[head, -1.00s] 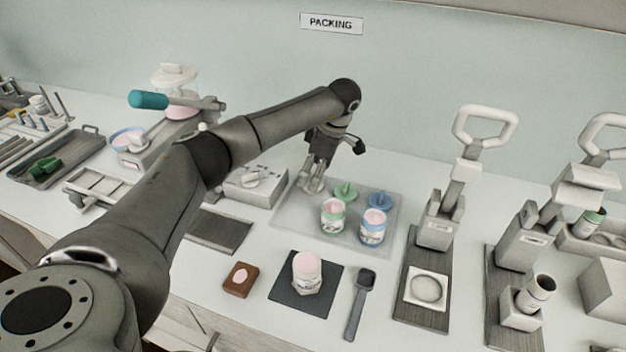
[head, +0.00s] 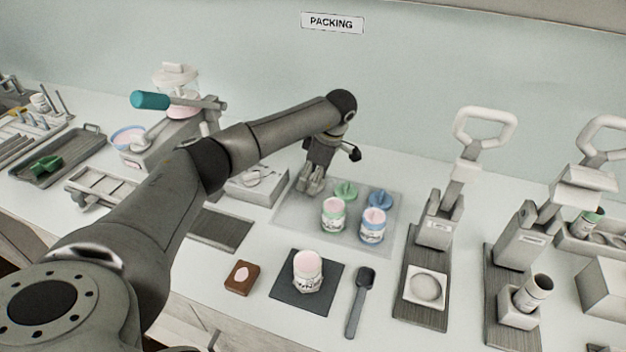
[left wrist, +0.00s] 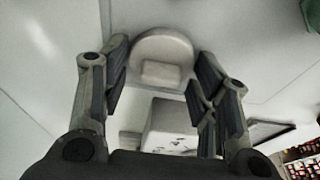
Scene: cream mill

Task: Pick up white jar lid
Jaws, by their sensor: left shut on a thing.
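The white jar lid (left wrist: 160,46), a round disc with a blocky grip, lies between the fingers in the left wrist view. My left gripper (head: 311,187) is shut on it, at the back left of the translucent tray (head: 290,220). In the head view the fingers hide the lid, and I cannot tell whether it touches the tray. A white jar with pink contents (head: 308,272) stands upright and uncovered on a dark mat (head: 287,296). My right gripper is not in view.
Right of the gripper, a green lid (head: 345,191) and a blue lid (head: 380,200) lie behind open green-banded (head: 333,215) and blue-banded (head: 373,227) jars. A dark scoop (head: 358,305) lies right of the mat. A lever press (head: 437,230) stands farther right.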

